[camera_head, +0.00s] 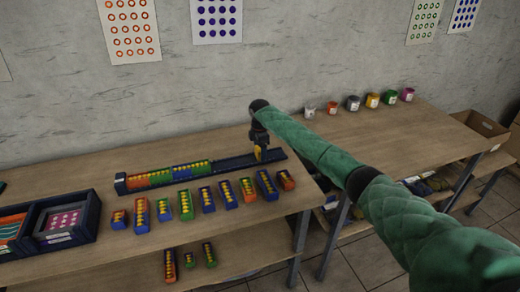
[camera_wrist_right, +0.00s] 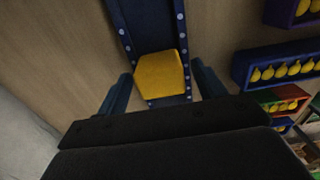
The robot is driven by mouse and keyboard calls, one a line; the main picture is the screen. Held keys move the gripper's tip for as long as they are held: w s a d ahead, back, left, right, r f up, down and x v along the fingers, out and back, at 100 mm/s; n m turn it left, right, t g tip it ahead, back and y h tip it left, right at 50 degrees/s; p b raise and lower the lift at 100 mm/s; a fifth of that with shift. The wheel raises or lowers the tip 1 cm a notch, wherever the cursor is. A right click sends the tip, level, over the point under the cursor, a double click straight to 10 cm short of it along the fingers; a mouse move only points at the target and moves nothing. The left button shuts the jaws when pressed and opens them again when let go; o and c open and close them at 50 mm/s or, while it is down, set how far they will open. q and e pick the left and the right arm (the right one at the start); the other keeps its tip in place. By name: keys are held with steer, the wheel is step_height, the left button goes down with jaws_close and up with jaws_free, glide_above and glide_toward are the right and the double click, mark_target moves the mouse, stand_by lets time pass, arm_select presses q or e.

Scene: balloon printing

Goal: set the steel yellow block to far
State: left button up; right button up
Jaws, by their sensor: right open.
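A plain yellow block (camera_wrist_right: 161,74) sits in a narrow dark blue rail (camera_wrist_right: 127,25) with pale dots along its sides. In the head view the yellow block (camera_head: 259,153) shows only in part, under my right gripper (camera_head: 259,143), near the right end of the rail (camera_head: 230,165). My right gripper is open, with its fingers on either side of the block in the wrist view (camera_wrist_right: 162,88) and a gap to each. Contact is not clear. My left gripper is not in view.
Coloured blocks with yellow pieces (camera_head: 160,178) fill the rail's left part. Several loose blocks (camera_head: 186,204) stand in a row in front of it. Dark trays (camera_head: 92,222) stand at left. Paint pots (camera_head: 353,103) line the wall at right. The right table (camera_head: 400,135) has clear room.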

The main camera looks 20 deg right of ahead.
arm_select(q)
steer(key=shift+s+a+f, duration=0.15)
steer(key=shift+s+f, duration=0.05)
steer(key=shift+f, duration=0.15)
arm_select(e)
steer(key=shift+f, duration=0.5)
